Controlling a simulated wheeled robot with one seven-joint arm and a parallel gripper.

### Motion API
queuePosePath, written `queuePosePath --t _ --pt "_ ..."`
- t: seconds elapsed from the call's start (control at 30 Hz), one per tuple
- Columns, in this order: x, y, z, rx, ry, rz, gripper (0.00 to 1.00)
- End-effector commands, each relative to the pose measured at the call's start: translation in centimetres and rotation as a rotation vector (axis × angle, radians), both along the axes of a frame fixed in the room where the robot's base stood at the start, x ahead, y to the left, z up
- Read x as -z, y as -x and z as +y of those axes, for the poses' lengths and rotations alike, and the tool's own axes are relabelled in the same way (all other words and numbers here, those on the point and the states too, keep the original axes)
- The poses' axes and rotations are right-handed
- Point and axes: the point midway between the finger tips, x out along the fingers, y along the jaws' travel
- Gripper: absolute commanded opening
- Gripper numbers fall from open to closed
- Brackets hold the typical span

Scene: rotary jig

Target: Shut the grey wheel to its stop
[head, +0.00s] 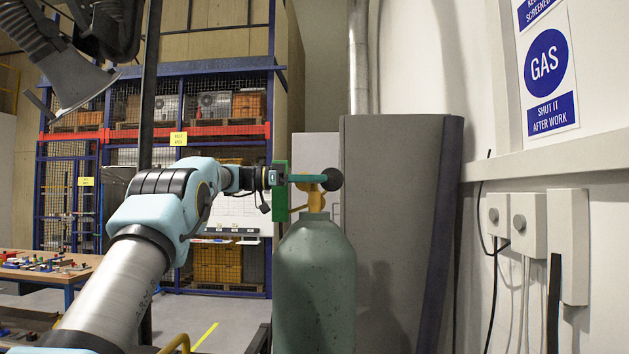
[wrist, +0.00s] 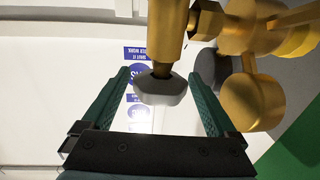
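The grey wheel (wrist: 160,89) is a small chunky knob on the end of a brass stem (wrist: 166,35), seen in the wrist view. My gripper (wrist: 160,75) is open, with one teal finger on each side of the wheel. A gap shows between the wheel and each finger. In the head view my gripper (head: 318,179) reaches in from the left at the top of the green gas bottle (head: 315,280), by its brass valve (head: 316,200). A dark round disc (head: 333,179) shows at the fingertips there. I cannot tell whether it is the wheel.
More brass fittings (wrist: 255,100) lie close to the right finger in the wrist view. A tall grey panel (head: 390,230) stands behind the bottle. White boxes (head: 530,225) with cables and a GAS poster (head: 547,70) are on the right wall. A workbench (head: 40,268) stands at the left.

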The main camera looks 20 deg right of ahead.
Motion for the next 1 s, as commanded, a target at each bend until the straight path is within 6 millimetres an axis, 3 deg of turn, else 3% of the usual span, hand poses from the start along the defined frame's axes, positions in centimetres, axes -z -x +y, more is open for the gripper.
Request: queuePosePath --t 0.37,0.8,1.0 --pt "0.1 -0.3 0.5 -0.003 -0.001 -0.001 1.00" --pt "0.2 -3.2 7.7 -0.003 -0.001 -0.003 1.00" --pt "0.1 -4.0 9.7 -0.001 -0.001 -0.001 1.00"
